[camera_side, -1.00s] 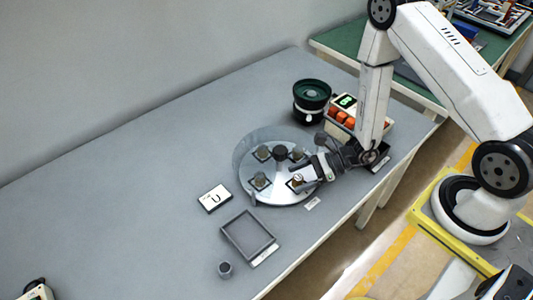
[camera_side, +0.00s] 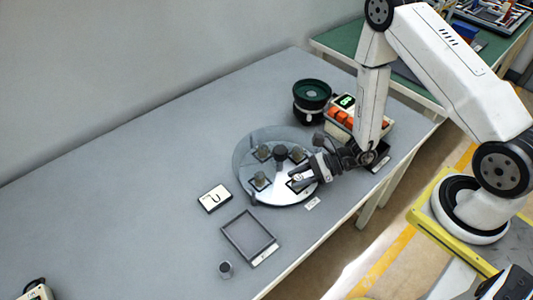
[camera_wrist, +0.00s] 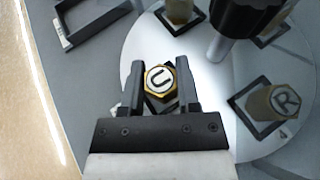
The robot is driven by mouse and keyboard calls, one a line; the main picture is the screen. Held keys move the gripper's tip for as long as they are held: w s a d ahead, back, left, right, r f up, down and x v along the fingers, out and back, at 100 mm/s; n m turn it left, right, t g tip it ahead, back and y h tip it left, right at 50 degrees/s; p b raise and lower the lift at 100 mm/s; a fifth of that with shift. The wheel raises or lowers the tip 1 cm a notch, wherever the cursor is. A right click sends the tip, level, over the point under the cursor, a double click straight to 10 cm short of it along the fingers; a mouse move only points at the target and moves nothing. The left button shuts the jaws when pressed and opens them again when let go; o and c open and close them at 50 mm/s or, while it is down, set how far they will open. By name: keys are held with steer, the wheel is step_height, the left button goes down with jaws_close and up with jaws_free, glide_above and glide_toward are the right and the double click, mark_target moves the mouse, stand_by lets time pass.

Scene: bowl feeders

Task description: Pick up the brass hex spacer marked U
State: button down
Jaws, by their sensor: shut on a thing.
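The brass hex spacer marked U (camera_wrist: 161,81) sits upright between the two dark fingers of my gripper (camera_wrist: 160,77) in the wrist view. My gripper is shut on it, with the letter facing the camera. In the side view my gripper (camera_side: 301,174) is low over the front right of the round disc (camera_side: 285,196), and its fingers largely hide the spacer. I cannot tell whether the spacer is clear of the disc. A brass spacer marked R (camera_wrist: 284,99) stands on a dark square nest at the right of the wrist view.
A dark knob (camera_side: 281,153) rises at the disc's centre, with other spacers around it. An empty grey tray (camera_side: 232,228), a card marked U (camera_side: 214,198) and a small dark cylinder (camera_side: 225,269) lie to the left. A green-topped bowl feeder (camera_side: 312,96) stands behind.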

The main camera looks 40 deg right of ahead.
mark_target(298, 178)
steer(key=shift+r, duration=0.2)
steer(key=shift+r, duration=4.8)
steer(key=shift+a, duration=0.1)
